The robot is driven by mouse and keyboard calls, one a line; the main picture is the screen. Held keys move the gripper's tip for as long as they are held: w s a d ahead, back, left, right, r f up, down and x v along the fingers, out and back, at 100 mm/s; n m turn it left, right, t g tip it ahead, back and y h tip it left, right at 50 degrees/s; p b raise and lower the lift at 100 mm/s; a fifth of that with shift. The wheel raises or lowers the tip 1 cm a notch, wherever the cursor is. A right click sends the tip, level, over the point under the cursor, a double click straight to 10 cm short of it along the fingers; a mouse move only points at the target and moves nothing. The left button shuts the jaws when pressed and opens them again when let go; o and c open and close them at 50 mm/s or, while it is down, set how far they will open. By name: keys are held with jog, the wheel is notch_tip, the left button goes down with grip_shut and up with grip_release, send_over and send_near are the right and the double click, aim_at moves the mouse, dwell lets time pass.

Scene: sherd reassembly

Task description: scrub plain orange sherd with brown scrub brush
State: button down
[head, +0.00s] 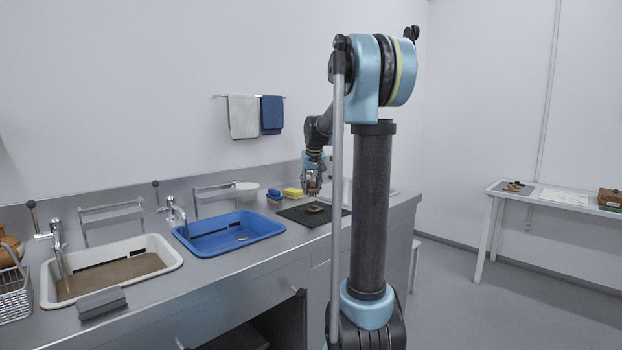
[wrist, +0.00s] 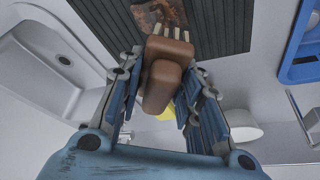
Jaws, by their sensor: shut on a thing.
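My gripper (head: 312,190) is above the dark mat on the counter. In the wrist view my gripper (wrist: 165,95) is shut on the brown scrub brush (wrist: 166,80), with its blue fingers on both sides of the handle. The brush's pale bristles (wrist: 168,32) point toward the sherd. The orange-brown sherd (wrist: 160,12) lies on the ribbed mat at the top of the wrist view, with darker patches on it. It also shows as a small dark piece in the head view (head: 314,208). Whether the bristles touch the sherd cannot be told.
The dark mat (head: 335,222) lies right of a blue basin (head: 262,221) and a white-rimmed sink (head: 50,290). A yellow sponge (head: 293,191) and a white bowl (head: 247,186) are behind. A side table (head: 560,201) stands at the right.

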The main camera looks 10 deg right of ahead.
jog(key=shift+r, duration=2.15)
